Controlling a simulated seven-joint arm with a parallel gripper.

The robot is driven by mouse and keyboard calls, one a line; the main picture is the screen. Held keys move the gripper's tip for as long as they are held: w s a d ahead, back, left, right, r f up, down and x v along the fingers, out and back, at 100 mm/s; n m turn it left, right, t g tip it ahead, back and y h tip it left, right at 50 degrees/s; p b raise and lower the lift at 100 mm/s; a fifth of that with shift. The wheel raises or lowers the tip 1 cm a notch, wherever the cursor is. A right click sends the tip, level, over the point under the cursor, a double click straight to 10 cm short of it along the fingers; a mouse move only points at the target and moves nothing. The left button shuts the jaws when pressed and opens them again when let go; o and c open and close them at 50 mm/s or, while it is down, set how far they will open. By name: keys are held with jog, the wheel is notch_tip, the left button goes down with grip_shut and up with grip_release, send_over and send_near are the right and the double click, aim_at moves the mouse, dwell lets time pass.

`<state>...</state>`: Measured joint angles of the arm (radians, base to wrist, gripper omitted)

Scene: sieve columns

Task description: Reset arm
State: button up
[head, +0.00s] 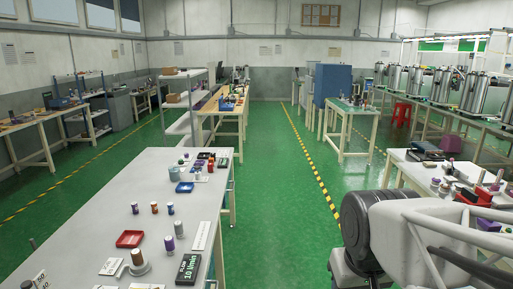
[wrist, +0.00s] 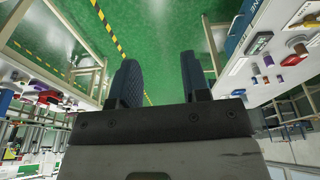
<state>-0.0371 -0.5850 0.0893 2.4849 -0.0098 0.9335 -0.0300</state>
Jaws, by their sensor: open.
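My gripper (wrist: 158,75) shows in the wrist view with its two dark blue fingers spread apart. Only green floor shows between them, and nothing is held. The wrist view appears turned around, with a table edge on each side of the gripper, apart from the fingers. In the head view my grey arm (head: 405,235) is at the lower right, beside the right-hand table. My fingertips cannot be made out there.
A long grey table (head: 85,190) on the left holds a red tray (head: 130,239), a blue tray (head: 185,187), small cylinders and a black flow display (head: 188,269). The right table carries several items near my arm. The green aisle (head: 275,200) between them is clear.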

jog(key=shift+s+d+f+m, duration=0.15)
jog(key=shift+s+d+m, duration=0.2)
jog(key=shift+s, duration=0.4)
jog(key=shift+s+d+f+m, duration=0.15)
jog(key=shift+s+d, duration=0.25)
jog(key=shift+s, duration=0.3)
